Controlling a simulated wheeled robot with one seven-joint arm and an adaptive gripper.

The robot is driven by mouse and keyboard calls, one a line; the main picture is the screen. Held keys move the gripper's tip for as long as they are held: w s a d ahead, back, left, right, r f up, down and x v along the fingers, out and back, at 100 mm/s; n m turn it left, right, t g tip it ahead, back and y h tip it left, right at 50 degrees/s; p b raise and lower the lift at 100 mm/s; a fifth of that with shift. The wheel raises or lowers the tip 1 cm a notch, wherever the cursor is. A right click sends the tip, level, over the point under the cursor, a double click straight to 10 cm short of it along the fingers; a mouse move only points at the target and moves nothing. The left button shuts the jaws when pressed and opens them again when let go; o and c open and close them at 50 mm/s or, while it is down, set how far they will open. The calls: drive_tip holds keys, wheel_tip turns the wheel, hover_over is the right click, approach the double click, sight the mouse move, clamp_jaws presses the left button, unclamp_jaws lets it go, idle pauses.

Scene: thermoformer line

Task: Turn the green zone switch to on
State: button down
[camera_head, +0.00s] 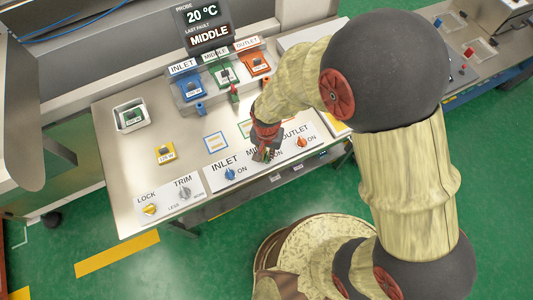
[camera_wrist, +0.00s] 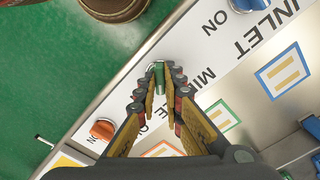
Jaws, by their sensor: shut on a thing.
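The green zone switch (camera_wrist: 159,76) is a small green knob on the white panel strip marked MIDDLE, between the blue INLET knob (camera_head: 230,174) and the orange OUTLET knob (camera_head: 302,142). My gripper (camera_wrist: 160,82) is shut on the green knob, with a fingertip on either side of it. In the head view my gripper (camera_head: 264,153) points down at the panel and hides most of the green knob and part of its label. In the wrist view the green handle runs roughly up and down the picture. Its setting against the ON mark is hard to tell.
A yellow LOCK knob (camera_head: 149,210) and a grey TRIM knob (camera_head: 184,193) sit at the panel's left. Blue, green and orange modules stand at the back under a display (camera_head: 203,25) reading 20 °C and MIDDLE. A yellow block (camera_head: 165,154) lies on the bench.

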drive_tip(key=shift+m, duration=1.3)
drive_tip(key=shift+m, duration=1.5)
drive_tip(key=shift+m, duration=1.4)
